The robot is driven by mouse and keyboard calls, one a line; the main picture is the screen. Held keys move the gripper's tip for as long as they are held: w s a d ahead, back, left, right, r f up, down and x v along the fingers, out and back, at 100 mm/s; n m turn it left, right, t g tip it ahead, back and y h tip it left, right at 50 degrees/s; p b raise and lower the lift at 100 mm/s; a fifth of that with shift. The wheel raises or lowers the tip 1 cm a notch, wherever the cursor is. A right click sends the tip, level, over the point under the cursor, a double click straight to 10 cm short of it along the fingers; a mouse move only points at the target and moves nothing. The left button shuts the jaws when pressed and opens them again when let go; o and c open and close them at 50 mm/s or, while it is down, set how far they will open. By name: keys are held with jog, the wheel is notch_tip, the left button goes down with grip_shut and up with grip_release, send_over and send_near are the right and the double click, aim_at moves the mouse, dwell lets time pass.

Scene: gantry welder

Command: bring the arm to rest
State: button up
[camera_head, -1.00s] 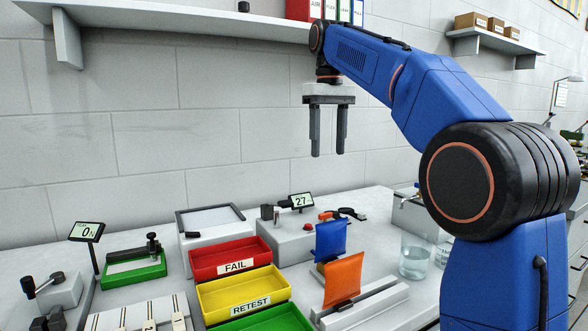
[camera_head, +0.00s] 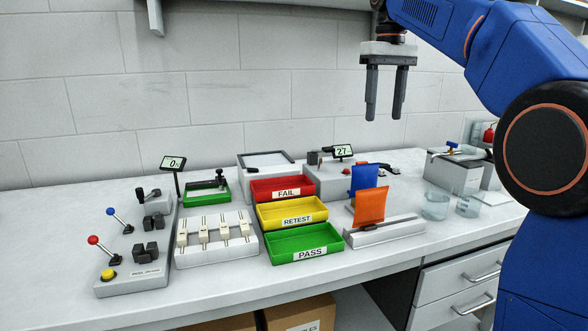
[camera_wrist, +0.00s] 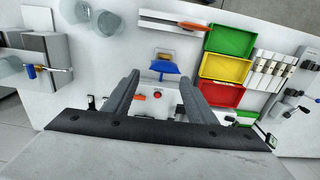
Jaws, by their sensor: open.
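My gripper (camera_head: 385,92) hangs from my blue arm with its two grey fingers pointing down. It is high above the back of the bench, in front of the block wall. The fingers are apart with nothing between them. The wrist view also shows my open gripper (camera_wrist: 160,88), looking down on the bench with the fingers clear of everything.
Red FAIL (camera_head: 283,189), yellow RETEST (camera_head: 292,213) and green PASS (camera_head: 304,243) trays stand mid-bench. A lever box (camera_head: 130,280) and white rack (camera_head: 217,253) are left. Clear beakers (camera_head: 436,205) stand right. A shelf (camera_head: 250,5) runs along the wall above.

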jog(key=s+d+f+m+t, duration=0.2)
jog(key=s+d+f, duration=0.1)
jog(key=s+f, duration=1.3)
jog(key=s+d+f+m+t, duration=0.1)
jog(key=s+d+f, duration=0.3)
jog(key=s+f, duration=1.3)
notch_tip(320, 180, down, 5)
jog(key=shift+r+m+t, duration=0.15)
jog(key=shift+m+t, duration=0.25)
jog(key=shift+t, duration=0.5)
